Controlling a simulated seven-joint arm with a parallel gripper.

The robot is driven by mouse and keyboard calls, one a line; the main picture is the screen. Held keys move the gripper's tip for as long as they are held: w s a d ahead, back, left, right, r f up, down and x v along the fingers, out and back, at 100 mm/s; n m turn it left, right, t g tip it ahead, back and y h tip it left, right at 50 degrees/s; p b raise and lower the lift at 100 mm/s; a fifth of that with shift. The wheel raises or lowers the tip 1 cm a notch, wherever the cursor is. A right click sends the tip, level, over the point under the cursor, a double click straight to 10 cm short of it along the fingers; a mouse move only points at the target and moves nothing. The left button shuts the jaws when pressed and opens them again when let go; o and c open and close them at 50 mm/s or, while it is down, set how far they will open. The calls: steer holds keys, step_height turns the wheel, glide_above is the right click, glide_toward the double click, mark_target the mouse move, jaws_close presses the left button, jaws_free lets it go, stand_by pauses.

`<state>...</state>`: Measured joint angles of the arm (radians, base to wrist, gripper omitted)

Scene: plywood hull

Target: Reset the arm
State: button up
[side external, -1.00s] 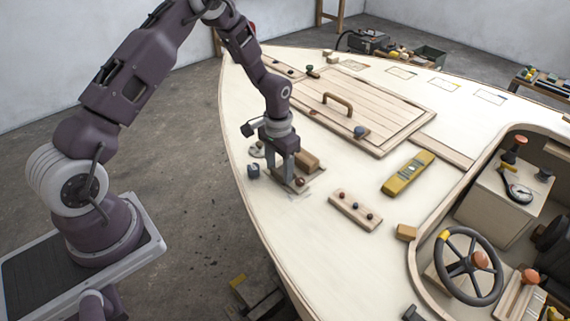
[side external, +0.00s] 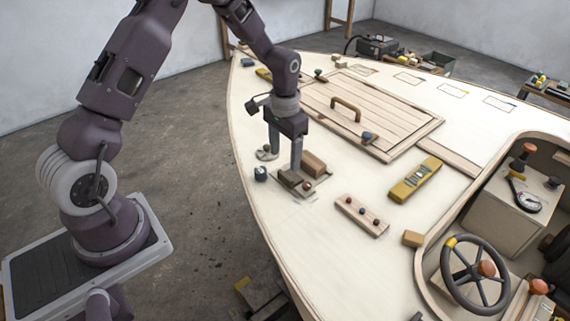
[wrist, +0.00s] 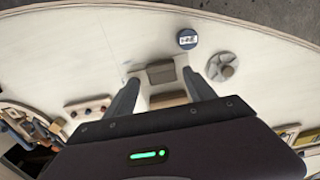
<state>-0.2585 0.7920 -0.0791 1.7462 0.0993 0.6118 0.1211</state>
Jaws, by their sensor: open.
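My gripper (side external: 285,160) hangs over the near left part of the pale plywood hull deck (side external: 328,232), pointing down with its two fingers spread apart. Its fingers show in the wrist view (wrist: 160,88) with a clear gap between them. A small brown block (side external: 290,177) on a thin wooden base (side external: 297,191) sits just below one fingertip. A larger tan block (side external: 313,163) stands beside that finger. In the wrist view, two brown blocks (wrist: 160,72) show between the fingers, and nothing is gripped. Whether a fingertip touches the base is hard to tell.
A round dial (side external: 260,174) and a grey round fitting (side external: 267,153) lie close by. A wooden strip with knobs (side external: 361,215), a yellow level (side external: 415,180) and a hatch with a raised handle (side external: 345,108) are to the right. Space above the deck is clear.

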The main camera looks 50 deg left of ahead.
steer(key=shift+r, duration=0.15)
steer(key=s+d+r+t, duration=0.25)
steer(key=s+r, duration=0.25)
steer(key=r, duration=0.5)
steer(key=s+d+r+t, duration=0.1)
steer(key=s+d+r, duration=0.2)
steer(key=s+r, duration=0.5)
steer(key=s+d+r+t, duration=0.1)
steer(key=s+r, duration=0.2)
steer(key=s, duration=0.4)
steer(key=s+d+r+t, duration=0.1)
steer(key=s+d+r, duration=0.1)
steer(key=s, duration=0.4)
steer(key=shift+s+r, duration=0.4)
steer(key=shift+r, duration=0.1)
